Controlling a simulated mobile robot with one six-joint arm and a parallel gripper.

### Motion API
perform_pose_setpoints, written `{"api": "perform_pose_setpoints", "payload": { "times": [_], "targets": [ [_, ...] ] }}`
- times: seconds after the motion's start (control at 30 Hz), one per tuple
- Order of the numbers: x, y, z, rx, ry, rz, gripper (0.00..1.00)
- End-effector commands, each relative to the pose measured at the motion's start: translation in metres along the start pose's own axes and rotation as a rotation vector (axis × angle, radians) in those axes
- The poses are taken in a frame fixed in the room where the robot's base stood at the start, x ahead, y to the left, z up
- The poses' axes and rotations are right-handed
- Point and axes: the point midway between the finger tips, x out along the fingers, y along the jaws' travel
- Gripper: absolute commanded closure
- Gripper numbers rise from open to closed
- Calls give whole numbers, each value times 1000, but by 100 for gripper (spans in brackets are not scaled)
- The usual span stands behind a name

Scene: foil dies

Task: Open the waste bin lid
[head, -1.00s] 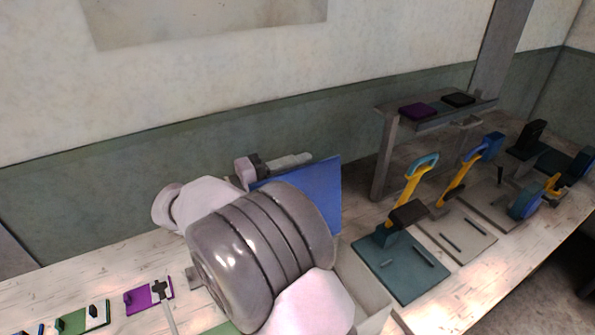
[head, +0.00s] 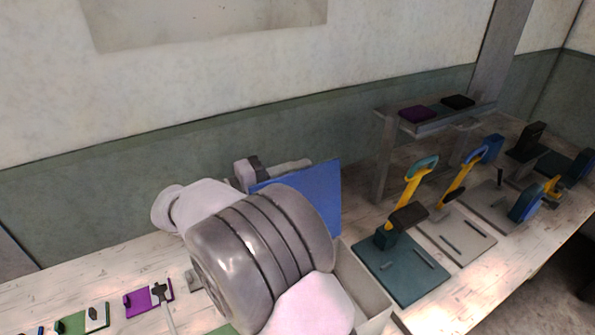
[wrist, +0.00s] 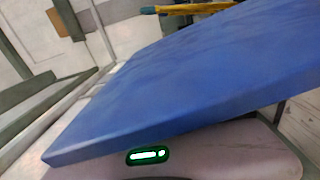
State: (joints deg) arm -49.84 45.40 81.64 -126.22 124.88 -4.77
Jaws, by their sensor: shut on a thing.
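The waste bin is a pale grey box (head: 362,287) on the bench in the head view, partly hidden by my arm. Its blue lid (head: 318,190) stands steeply tilted up at the bin's back, so the bin's top shows open on the right side. In the wrist view the lid (wrist: 190,75) fills much of the picture as a broad slanted slab. My gripper (head: 290,166) shows only in part behind the lid's upper left edge, shut on the lid. The fingertips and their contact are hidden in both views.
A teal plate (head: 402,270) with a yellow-handled lever press stands right of the bin, with more presses beyond. A grey shelf (head: 436,118) with purple and black pads stands behind. Small green and purple plates (head: 148,299) lie at left. The wall is close behind.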

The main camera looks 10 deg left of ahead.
Motion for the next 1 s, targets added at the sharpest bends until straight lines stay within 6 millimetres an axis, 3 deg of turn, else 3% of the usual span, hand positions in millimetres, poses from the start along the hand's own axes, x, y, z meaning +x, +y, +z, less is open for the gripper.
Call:
{"api": "perform_pose_setpoints", "payload": {
  "times": [0.77, 1.0],
  "targets": [
    [0, -4, 2, -4, -5, -3, 100],
    [0, 6, 32, 163, -7, -3, 100]
  ]
}}
